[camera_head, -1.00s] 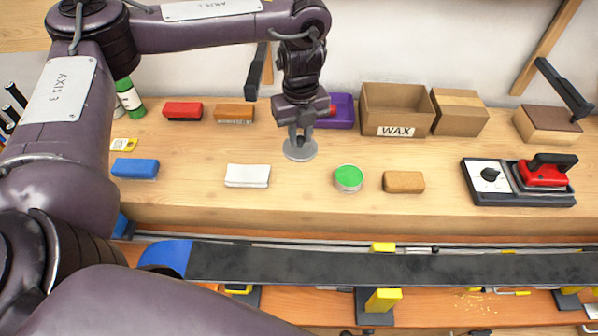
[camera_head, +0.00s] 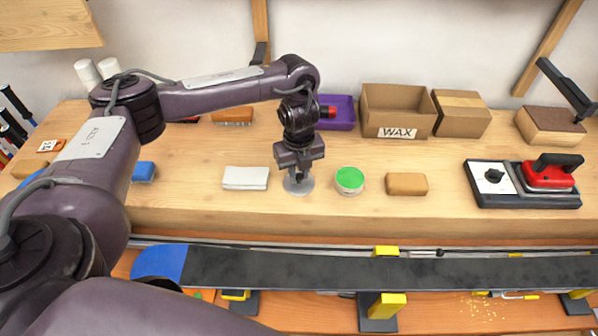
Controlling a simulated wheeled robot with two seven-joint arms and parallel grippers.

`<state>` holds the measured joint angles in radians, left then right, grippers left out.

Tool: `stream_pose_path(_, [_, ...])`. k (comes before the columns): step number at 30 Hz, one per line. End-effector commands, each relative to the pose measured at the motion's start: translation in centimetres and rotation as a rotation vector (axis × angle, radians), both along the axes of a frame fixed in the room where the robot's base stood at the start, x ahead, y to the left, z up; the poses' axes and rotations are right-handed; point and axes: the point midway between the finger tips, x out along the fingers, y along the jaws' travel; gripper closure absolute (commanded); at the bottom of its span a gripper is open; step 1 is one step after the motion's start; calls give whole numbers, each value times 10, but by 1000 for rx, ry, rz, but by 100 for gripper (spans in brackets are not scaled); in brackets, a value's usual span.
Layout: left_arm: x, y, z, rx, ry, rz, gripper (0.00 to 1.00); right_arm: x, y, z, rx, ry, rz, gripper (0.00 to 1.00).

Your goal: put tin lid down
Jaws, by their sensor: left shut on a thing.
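My left gripper (camera_head: 297,177) points down over the bench (camera_head: 330,209) and is shut on the tin lid (camera_head: 300,187), a flat round grey disc. The lid is at or just above the bench top; I cannot tell whether it touches. To its right stands a small round tin (camera_head: 349,180) with a green top, apart from the lid. My fingertips partly hide the lid's middle. My right gripper does not show.
A tan block (camera_head: 406,184) lies right of the tin. A red iron (camera_head: 549,174) sits on a dark base at the right. A WAX box (camera_head: 396,111) and a purple tray (camera_head: 337,113) stand behind. A long dark ski (camera_head: 380,270) lies along the front.

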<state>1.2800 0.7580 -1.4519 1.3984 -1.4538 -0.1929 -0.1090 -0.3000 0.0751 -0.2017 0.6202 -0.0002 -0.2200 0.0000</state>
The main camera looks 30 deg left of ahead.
Motion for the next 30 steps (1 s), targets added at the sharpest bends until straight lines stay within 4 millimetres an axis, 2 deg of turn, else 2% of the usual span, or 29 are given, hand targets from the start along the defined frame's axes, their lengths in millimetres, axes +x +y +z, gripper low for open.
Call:
stream_pose_path(7, [0, 0, -4, -1, 1, 0, 100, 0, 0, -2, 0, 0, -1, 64])
stream_pose_path(8, [0, 0, -3, 0, 0, 0, 76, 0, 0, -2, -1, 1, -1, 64])
stream_pose_path(12, [0, 0, -3, 0, 0, -1, 58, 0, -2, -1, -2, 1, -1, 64])
stream_pose_path(23, [0, 0, 4, 0, -1, -1, 58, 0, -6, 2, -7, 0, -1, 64])
stream_pose_path(26, [1, 0, 16, 0, -4, -3, 58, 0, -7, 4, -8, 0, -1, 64])
stream_pose_path(30, [2, 0, 43, 1, -6, -4, 58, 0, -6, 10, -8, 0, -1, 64])
